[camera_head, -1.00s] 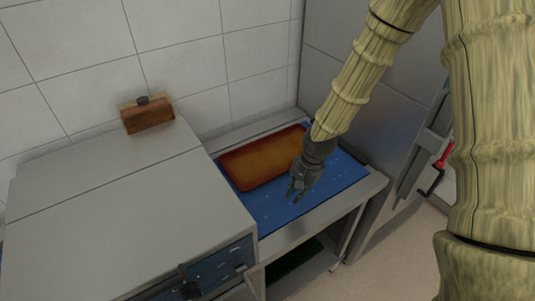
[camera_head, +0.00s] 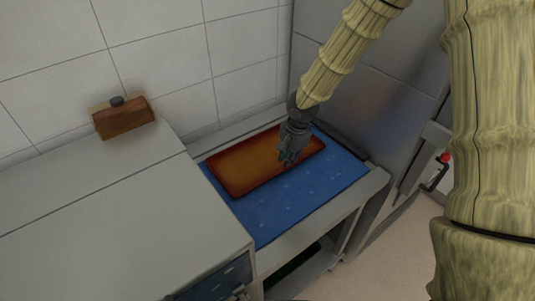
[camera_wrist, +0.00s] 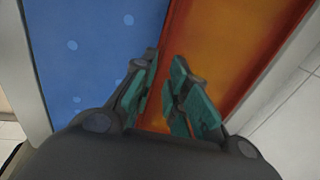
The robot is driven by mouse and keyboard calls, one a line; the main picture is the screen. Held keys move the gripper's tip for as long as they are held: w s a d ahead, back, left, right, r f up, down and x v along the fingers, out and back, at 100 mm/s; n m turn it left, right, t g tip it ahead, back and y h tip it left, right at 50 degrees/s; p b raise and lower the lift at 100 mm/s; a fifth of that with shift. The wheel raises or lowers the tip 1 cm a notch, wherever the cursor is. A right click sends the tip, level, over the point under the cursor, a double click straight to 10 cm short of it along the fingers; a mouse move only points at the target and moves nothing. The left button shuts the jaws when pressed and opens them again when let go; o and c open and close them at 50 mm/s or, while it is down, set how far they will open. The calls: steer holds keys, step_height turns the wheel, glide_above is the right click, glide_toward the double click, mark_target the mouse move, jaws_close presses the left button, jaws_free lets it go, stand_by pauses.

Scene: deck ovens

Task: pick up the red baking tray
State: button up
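The red baking tray (camera_head: 235,175) lies flat on a blue surface, with a red rim and an orange-brown inside. It also fills the right of the wrist view (camera_wrist: 235,40). My gripper (camera_head: 288,161) points down over the tray's near edge, towards its right end. In the wrist view my gripper (camera_wrist: 166,64) has its teal fingers apart with a narrow gap. The left fingertip is beside the tray's long edge and the right one is over the tray's inside. I cannot tell whether either finger touches the tray.
The blue surface (camera_head: 285,205) lies on a metal table (camera_head: 318,225). A grey oven or cabinet top (camera_head: 130,225) stands at the left, with a small brown box (camera_head: 124,118) on it. A tall metal cabinet (camera_head: 370,90) rises at the right. A tiled wall (camera_head: 160,55) is behind.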

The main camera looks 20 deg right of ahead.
steer(key=shift+a+f+p, duration=0.15)
steer(key=shift+f+p, duration=0.55)
steer(key=shift+f, duration=0.6)
steer(key=shift+w+a+f+p, duration=0.15)
steer(key=shift+f+p, duration=0.1)
steer(key=shift+f, duration=0.6)
steer(key=shift+w+f+p, duration=0.15)
steer(key=shift+f+p, duration=0.1)
steer(key=shift+f, duration=0.55)
jaws_close()
